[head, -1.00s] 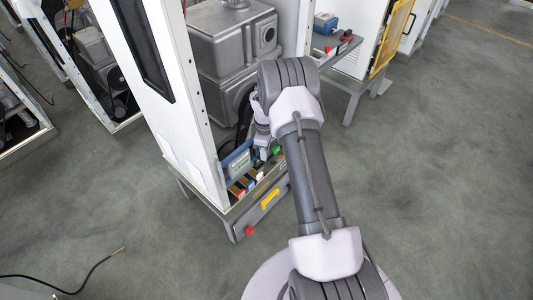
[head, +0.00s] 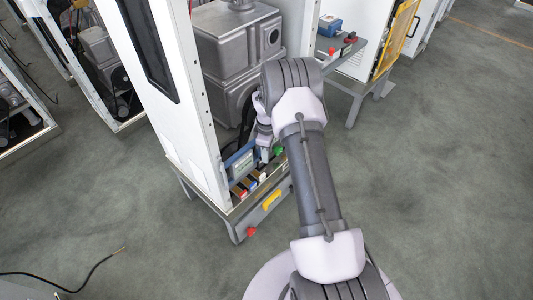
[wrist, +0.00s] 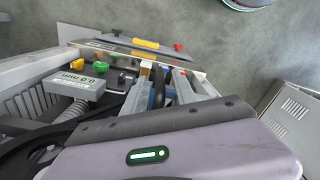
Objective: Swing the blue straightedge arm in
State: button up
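A blue bar (head: 238,155), which looks like the straightedge arm, shows low inside the open white cabinet in the head view, beside a pale display box (head: 242,166). My gripper (head: 265,146) is at the cabinet opening, just right of the bar and partly hidden behind my own arm. In the wrist view a narrow blue piece (wrist: 152,98) shows just beyond my gripper housing, close to the finger area. The display box (wrist: 76,84) lies to the left there. The fingertips are not clear, so I cannot tell whether they touch the blue bar.
The front drawer panel carries a yellow handle (head: 271,200) and a red knob (head: 251,231). The white cabinet wall (head: 180,110) bounds the left side. Open floor lies to the right.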

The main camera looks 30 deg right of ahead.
notch_tip(320, 180, up, 17)
jog(key=p, duration=0.5)
jog(key=shift+f, duration=0.15)
